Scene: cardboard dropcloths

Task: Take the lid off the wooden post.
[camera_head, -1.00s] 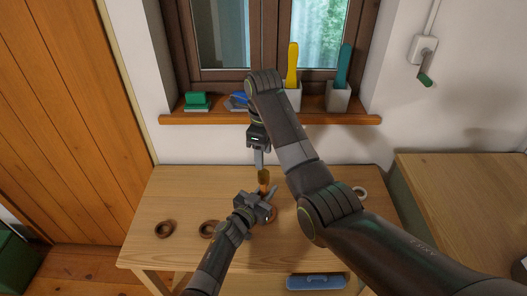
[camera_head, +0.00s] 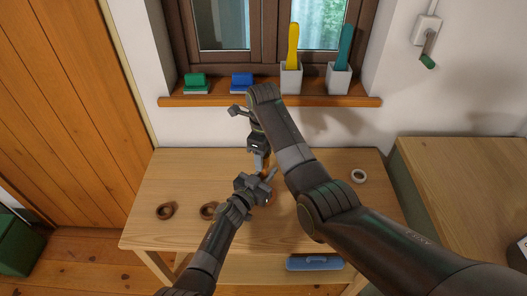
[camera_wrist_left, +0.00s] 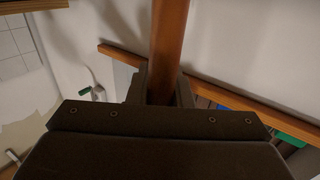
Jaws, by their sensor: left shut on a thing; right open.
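The wooden post (camera_wrist_left: 169,45) is a reddish-brown upright bar in the left wrist view, between the fingers of my left gripper (camera_wrist_left: 163,92). In the head view my left gripper (camera_head: 268,182) is shut on the post, low over the table. A small orange-brown part (camera_head: 266,163) shows just above it; I cannot tell whether this is the lid or the post. My right gripper (camera_head: 261,163) is open, pointing down at the post's upper end. Its fingers and arm hide most of that end. I cannot make out the lid separately.
The sill (camera_head: 210,101) behind holds brushes and two pots (camera_head: 291,78) (camera_head: 338,80). A blue case (camera_head: 314,263) sits below the tabletop.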

